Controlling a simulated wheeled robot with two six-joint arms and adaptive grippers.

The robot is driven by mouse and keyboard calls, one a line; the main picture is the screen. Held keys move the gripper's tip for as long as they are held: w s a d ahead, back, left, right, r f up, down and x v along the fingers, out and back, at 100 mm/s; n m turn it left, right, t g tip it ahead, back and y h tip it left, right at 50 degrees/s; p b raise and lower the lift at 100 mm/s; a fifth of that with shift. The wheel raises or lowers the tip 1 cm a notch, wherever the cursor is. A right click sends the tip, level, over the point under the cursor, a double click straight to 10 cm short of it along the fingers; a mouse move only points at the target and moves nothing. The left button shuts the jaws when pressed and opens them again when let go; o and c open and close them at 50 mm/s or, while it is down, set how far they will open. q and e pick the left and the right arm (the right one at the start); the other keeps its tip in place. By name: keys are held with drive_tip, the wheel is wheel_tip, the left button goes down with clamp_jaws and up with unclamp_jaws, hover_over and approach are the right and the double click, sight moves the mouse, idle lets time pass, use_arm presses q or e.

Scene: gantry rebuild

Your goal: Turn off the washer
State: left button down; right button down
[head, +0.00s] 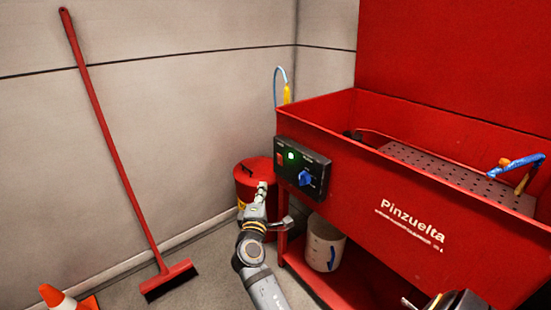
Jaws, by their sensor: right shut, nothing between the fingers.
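The washer (455,229) is a red tub with "Pinzuelta" lettering on its front. Its black control panel (317,165) is on the left part of the front. The panel carries a lit green light (291,155), a red switch (280,158) to the left of it and a blue knob (306,179) to the right. My right gripper (262,188) is shut and empty. It appears just left of and below the panel, in front of a red bin, with no visible contact with the controls.
The red bin (246,176) stands at the washer's left end. A white bucket (323,240) sits on the lower shelf. A red broom (115,155) leans on the wall, and a traffic cone (60,297) stands at lower left. The floor (205,285) beside the broom is clear.

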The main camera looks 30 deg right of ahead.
drive_tip(key=shift+r, duration=0.2)
drive_tip(key=shift+w, duration=0.1)
approach(277, 156)
drive_tip(key=w, duration=0.5)
drive_tip(key=d, duration=0.3)
drive_tip(key=shift+s+d, duration=0.15)
drive_tip(key=shift+d, duration=0.15)
use_arm(q)
drive_tip(key=shift+s+f, duration=0.15)
drive_tip(key=shift+f, duration=0.15)
drive_tip(key=shift+r, duration=0.1)
